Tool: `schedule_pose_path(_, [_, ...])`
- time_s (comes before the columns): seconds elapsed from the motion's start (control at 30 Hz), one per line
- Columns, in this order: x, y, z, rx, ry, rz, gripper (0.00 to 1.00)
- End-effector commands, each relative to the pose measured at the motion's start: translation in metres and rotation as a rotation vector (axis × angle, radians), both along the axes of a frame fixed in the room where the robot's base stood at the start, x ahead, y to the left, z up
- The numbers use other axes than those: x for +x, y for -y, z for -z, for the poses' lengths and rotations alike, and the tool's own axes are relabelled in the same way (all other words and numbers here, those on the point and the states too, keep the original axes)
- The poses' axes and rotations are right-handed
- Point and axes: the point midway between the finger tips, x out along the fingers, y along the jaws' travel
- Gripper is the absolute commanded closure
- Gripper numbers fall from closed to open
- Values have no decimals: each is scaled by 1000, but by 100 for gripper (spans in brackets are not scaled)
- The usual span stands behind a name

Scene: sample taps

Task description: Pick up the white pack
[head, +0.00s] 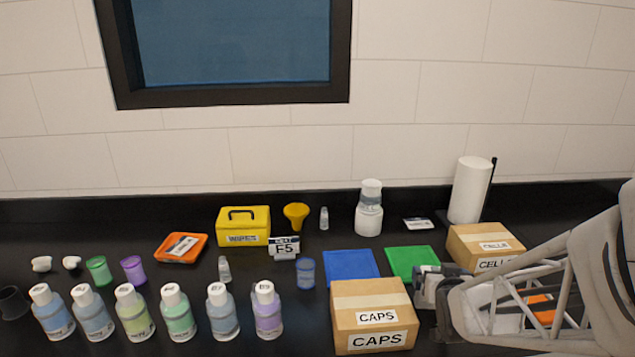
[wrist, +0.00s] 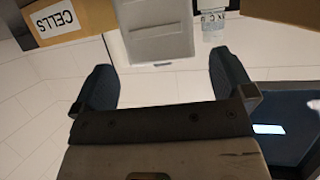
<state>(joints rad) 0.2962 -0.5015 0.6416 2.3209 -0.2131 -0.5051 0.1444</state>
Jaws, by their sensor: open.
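I cannot tell for sure which thing is the white pack. A small flat white piece with dark print (head: 418,223) lies at the back of the counter, left of the paper roll. Another white labelled piece (head: 183,246) lies in the orange tray (head: 164,256) at the left. My gripper (head: 428,287) is low over the right side, beside the CAPS box. In the wrist view my gripper (wrist: 162,88) has its dark fingers wide apart. A pale boxy thing (wrist: 157,32) shows beyond them; I cannot tell what it is. Nothing is seen held.
The CAPS box (head: 374,314) and CELLS box (head: 485,243) flank my gripper. Blue (head: 350,265) and green (head: 408,262) mats lie behind. The paper roll (head: 469,190) stands at the back. Several bottles line the front left. My arm hides the right counter, with something orange (head: 541,309) behind it.

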Motion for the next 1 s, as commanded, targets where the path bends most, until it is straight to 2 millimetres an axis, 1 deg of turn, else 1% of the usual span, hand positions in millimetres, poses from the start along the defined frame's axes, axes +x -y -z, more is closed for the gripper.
schedule_pose_path(0.27, [4, 0, 2, 1, -1, 0, 0])
schedule_pose_path(0.37, [10, 1, 4, 1, -1, 0, 0])
schedule_pose_path(0.7, [37, 5, 15, 0, -1, 0, 0])
schedule_pose_path(0.87, [45, 6, 19, 0, -1, 0, 0])
schedule_pose_path(1.0, [48, 7, 20, 0, 0, 0, 0])
